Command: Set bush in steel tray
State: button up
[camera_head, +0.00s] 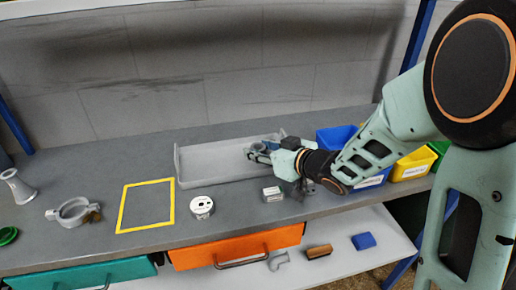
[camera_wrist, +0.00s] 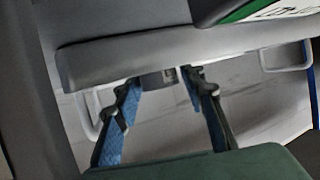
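The steel tray (camera_head: 216,163) is a long, shallow grey tray at the back middle of the bench in the head view. My gripper (camera_head: 252,154) is over its right part, with the fingers pointing left. In the wrist view my gripper (camera_wrist: 163,82) has its blue-padded fingers on either side of a small grey metal piece, which looks like the bush (camera_wrist: 158,79). A grey edge partly hides this piece. In the head view I cannot make out the bush between the fingers, nor whether it touches the tray floor.
A round metal part (camera_head: 202,207) and a small metal block (camera_head: 272,194) sit in front of the tray. A yellow frame (camera_head: 146,206) and a ring clamp (camera_head: 73,212) are left. A blue bin (camera_head: 336,138) and a yellow bin (camera_head: 413,165) stand right.

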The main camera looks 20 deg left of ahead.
jog(key=p+v, duration=0.2)
jog(key=v, duration=0.8)
jog(key=shift+s+d+r, duration=0.1)
jog(key=shift+s+d, duration=0.15)
jog(key=shift+d, duration=0.15)
